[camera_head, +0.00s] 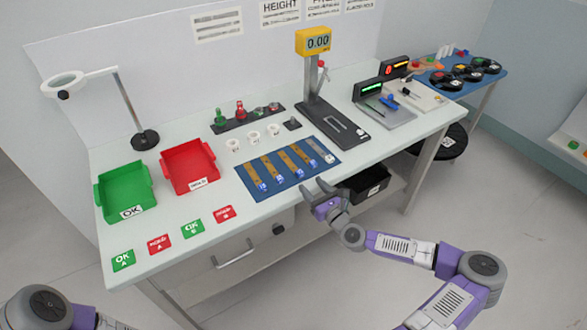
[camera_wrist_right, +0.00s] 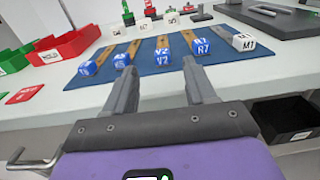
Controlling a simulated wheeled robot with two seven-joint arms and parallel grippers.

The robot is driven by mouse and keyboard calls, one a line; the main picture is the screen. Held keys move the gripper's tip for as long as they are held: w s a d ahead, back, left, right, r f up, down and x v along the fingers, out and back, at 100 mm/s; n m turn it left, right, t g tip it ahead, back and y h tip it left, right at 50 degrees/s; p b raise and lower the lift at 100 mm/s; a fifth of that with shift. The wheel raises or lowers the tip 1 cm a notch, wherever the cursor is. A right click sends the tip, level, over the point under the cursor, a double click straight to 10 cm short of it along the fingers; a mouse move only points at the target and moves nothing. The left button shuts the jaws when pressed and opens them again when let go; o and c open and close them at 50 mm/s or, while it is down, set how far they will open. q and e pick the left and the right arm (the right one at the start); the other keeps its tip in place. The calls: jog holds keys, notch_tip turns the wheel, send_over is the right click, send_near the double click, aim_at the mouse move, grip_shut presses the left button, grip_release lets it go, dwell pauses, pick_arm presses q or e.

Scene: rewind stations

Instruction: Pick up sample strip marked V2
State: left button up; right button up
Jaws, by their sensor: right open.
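The sample strip marked V2 (camera_wrist_right: 162,57) is a tan strip with a blue end block that lies on the blue mat (camera_wrist_right: 98,77). In the head view the strip (camera_head: 289,159) is the middle one in the row, its block toward the table's front edge. My right gripper (camera_head: 318,188) is open and empty at that front edge, apart from the strips. In the wrist view its two fingers (camera_wrist_right: 159,68) point toward the mat, with the V2 block between their tips in the picture. My left gripper is out of view; only part of that arm shows.
Other blue-ended strips flank V2, one marked A7 (camera_wrist_right: 202,46) close on its right; a white block marked M7 (camera_wrist_right: 244,42) is farther right. Green (camera_head: 118,192) and red (camera_head: 186,168) trays are left. A black bin (camera_head: 370,186) sits below the tabletop.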

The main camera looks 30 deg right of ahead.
aim_at(302, 175)
jog(key=w, duration=0.1)
jog(key=w+b, duration=0.1)
jog(key=w, duration=0.2)
jog(key=shift+w+f, duration=0.2)
jog(key=shift+f, duration=0.05)
jog(key=shift+w+b, duration=0.3)
jog(key=shift+w, duration=0.3)
jog(key=shift+r, duration=0.1)
jog(key=shift+c, duration=0.4)
grip_shut()
